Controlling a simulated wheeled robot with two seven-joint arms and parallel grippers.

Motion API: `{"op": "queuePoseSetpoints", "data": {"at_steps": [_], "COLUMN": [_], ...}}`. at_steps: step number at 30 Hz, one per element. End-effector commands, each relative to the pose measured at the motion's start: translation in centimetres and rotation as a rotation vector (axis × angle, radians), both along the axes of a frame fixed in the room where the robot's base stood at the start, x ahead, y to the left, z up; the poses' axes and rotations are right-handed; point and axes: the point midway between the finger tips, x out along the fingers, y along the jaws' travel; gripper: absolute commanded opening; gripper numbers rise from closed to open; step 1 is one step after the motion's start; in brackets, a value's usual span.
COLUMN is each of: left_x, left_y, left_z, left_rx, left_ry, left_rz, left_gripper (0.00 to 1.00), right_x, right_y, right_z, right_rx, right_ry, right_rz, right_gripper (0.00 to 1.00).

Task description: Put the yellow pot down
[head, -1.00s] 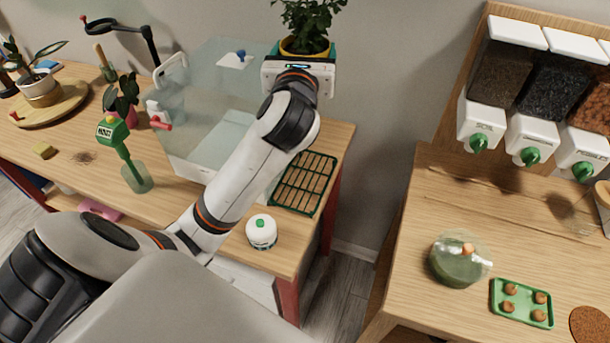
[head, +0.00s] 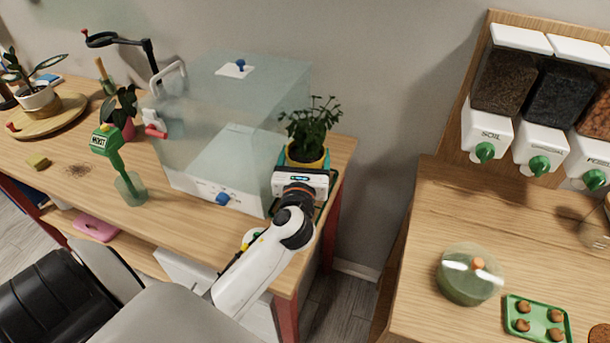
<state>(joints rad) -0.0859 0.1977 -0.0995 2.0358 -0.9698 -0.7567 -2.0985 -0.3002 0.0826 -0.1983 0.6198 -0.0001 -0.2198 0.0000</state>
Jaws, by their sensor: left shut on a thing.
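The yellow pot (head: 306,163) with a leafy green plant (head: 312,122) is upright at the right end of the left table, beside the clear box. My left gripper (head: 304,168) is shut on the yellow pot; its white body hides the pot's lower front. The pot is over the green-rimmed slatted tray (head: 329,190), which is mostly hidden behind my gripper and arm. I cannot tell whether the pot touches the tray. My right gripper is not in view.
The clear box (head: 235,120) with a blue knob stands close left of the pot. A green moisture meter in a glass (head: 131,188) stands further left. A gap separates this table from the right one (head: 430,215), which holds a glass jar (head: 469,275) and a green tray (head: 537,320).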

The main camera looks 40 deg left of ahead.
Motion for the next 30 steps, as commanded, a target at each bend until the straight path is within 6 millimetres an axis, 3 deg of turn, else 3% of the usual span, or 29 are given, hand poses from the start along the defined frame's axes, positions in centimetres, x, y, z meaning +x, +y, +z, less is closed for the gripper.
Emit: {"op": "queuePoseSetpoints", "data": {"at_steps": [11, 23, 24, 26, 30], "left_x": [0.0, 0.0, 0.0, 0.0, 0.0], "left_y": [0.0, 0.0, 0.0, 0.0, 0.0], "left_z": [-4.5, -4.9, -5.1, -5.0, -5.0], "left_rx": [0.000, 0.001, 0.000, 0.000, 0.000], "left_ry": [-0.001, -0.002, 0.000, 0.000, 0.000], "left_rz": [-0.001, -0.001, -0.001, -0.001, -0.001], "left_gripper": [0.48, 0.48, 0.81, 0.89, 0.89], "right_x": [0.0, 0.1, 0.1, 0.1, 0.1], "right_y": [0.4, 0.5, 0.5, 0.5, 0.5], "right_z": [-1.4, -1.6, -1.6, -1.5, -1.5], "right_rx": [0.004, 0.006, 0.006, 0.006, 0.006], "right_ry": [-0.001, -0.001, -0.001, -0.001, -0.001], "right_rz": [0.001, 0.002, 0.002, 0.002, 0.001], "right_gripper": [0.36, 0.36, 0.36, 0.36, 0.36]}}
